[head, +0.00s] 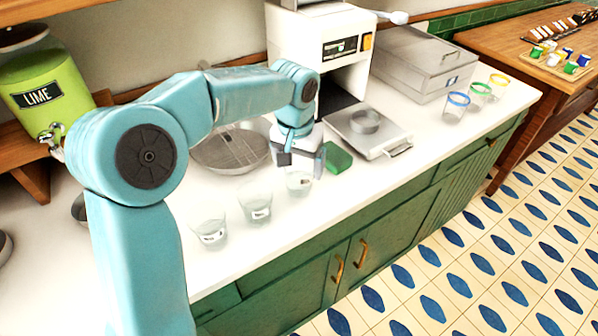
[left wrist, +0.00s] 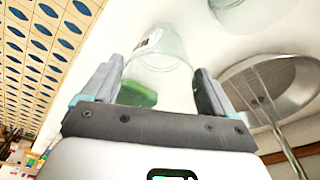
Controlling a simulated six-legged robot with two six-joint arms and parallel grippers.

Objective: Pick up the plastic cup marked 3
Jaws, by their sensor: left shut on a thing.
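Three clear plastic cups with small labels stand in a slanting row on the white counter: a near cup (head: 210,232), a middle cup (head: 256,209) and a far cup (head: 299,184). The label marks are too small to read. My left gripper (head: 302,163) is at the far cup, with its fingers on either side of it. In the left wrist view the cup (left wrist: 162,52) sits between the fingers of the gripper (left wrist: 160,92), which is shut on it. Another clear cup (left wrist: 238,12) shows at that view's top. My right gripper is out of view.
A green sponge (head: 338,158) lies just right of the gripper. A round pan with a mesh (head: 230,150) is behind the cups, and a scale (head: 368,132) stands farther right. Several colour-rimmed cups (head: 456,106) stand near the counter's right end. The counter front is clear.

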